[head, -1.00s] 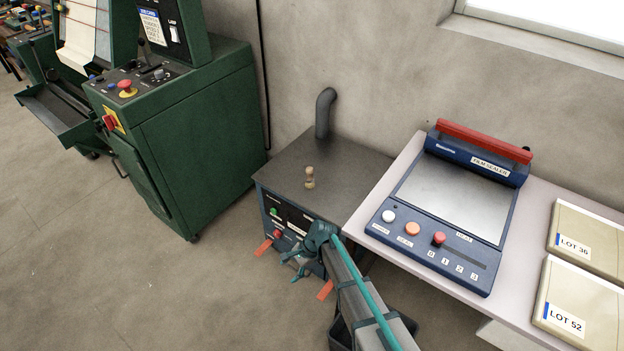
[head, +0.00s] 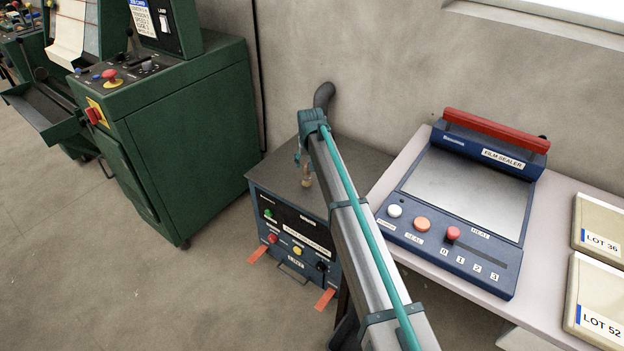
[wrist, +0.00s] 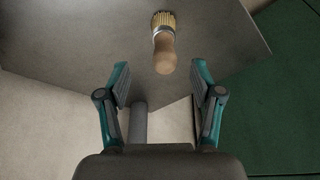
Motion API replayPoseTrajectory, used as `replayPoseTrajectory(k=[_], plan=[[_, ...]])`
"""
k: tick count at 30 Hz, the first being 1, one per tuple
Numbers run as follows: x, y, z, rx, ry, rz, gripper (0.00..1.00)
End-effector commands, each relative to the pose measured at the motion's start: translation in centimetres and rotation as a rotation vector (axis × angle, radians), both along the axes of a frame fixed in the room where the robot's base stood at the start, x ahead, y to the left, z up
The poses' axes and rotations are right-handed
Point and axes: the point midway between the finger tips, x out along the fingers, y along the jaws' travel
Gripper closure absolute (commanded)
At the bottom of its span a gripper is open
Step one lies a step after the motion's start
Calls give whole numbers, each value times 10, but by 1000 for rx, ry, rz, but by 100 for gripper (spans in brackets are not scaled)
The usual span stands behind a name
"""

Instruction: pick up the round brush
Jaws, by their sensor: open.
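The round brush (wrist: 164,48) shows in the wrist view, with a wooden handle, a metal band and pale bristles. In the head view the brush (head: 307,177) is small, just below my gripper (head: 299,152) and partly beside the arm. In the wrist view my gripper (wrist: 159,88) is open and empty, its two teal fingers apart. The brush lies beyond the fingertips, roughly centred between them, not touched.
The blue machine (head: 290,240) has buttons on its front and a grey pipe (head: 324,96) at its back. A green machine (head: 190,130) stands to the left. To the right, a pale table (head: 410,148) bears a film sealer (head: 465,190) and lot-labelled cases (head: 600,235).

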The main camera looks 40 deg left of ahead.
Motion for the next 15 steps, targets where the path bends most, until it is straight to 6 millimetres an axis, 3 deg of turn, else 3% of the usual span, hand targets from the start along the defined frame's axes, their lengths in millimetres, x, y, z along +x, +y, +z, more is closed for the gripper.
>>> replayPoseTrajectory(k=[9, 15], plan=[[9, 9, -39, -1, 1, 0, 34], [11, 12, -52, 0, 2, -1, 34]])
